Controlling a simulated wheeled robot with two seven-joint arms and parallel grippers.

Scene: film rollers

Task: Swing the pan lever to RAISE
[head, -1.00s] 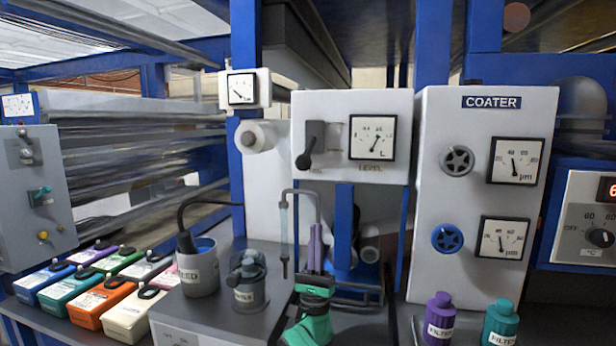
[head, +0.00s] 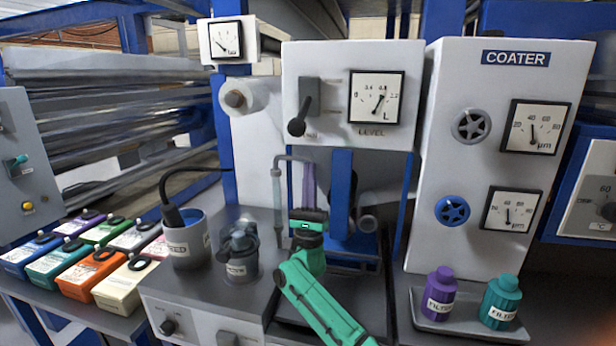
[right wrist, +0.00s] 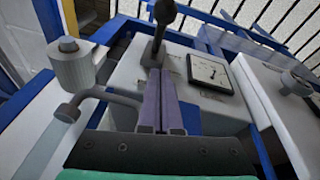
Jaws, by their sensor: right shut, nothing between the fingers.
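The lever (head: 300,118) is black with a round knob and hangs down, leaning slightly left, from a dark plate on the white LEVEL box (head: 340,55). Small labels beside it are too blurred to read. My right gripper (head: 309,168) has purple fingers and a green arm; it stands upright just below the lever knob. In the right wrist view the fingers (right wrist: 161,75) are shut together and empty, and the lever (right wrist: 159,30) rises just beyond their tips. I cannot tell whether they touch it. My left gripper is in no view.
A bent grey pipe (head: 277,190) stands close left of my fingers. A beaker (head: 187,240) and a dark pot (head: 238,255) are further left. The COATER cabinet (head: 440,120), with knobs and gauges, is on the right, above two bottles on a tray (head: 470,328).

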